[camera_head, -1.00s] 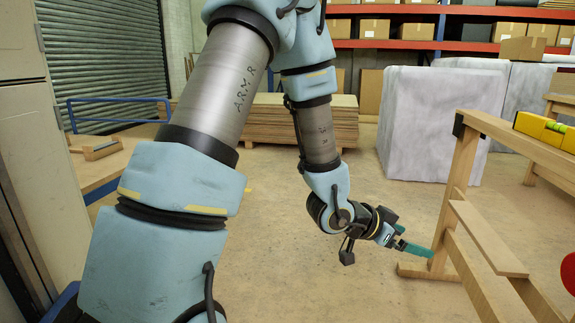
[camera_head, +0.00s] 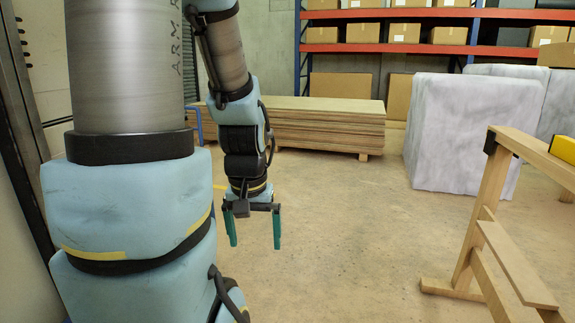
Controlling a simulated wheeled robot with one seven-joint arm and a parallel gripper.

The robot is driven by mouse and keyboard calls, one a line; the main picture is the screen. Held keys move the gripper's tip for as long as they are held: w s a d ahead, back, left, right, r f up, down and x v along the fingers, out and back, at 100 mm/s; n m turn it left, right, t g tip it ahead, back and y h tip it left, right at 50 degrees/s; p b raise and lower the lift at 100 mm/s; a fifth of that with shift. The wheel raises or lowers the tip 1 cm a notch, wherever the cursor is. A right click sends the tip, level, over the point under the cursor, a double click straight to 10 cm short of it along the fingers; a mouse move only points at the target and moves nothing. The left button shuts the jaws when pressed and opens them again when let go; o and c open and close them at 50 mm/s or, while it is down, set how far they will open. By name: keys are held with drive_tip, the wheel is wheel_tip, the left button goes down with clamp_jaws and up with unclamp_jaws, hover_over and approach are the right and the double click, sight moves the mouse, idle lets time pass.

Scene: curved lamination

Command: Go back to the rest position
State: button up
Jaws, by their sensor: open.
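My gripper (camera_head: 255,230) hangs from my arm left of the picture's middle. Its two green fingers point down, apart from each other, with nothing between them. Bare concrete floor shows behind and below the fingers. My arm fills much of the left side and hides what lies behind it.
A wooden trestle (camera_head: 482,215) stands at the right, with part of a yellow tool (camera_head: 563,149) on top. Wrapped blocks (camera_head: 470,135) stand behind it. A stack of boards (camera_head: 325,127) and shelves with boxes (camera_head: 415,33) are at the back. The floor (camera_head: 350,235) between gripper and trestle is clear.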

wheel_tip(320, 180, up, 27)
drive_tip(key=p, duration=2.5)
drive_tip(key=shift+f, duration=0.15)
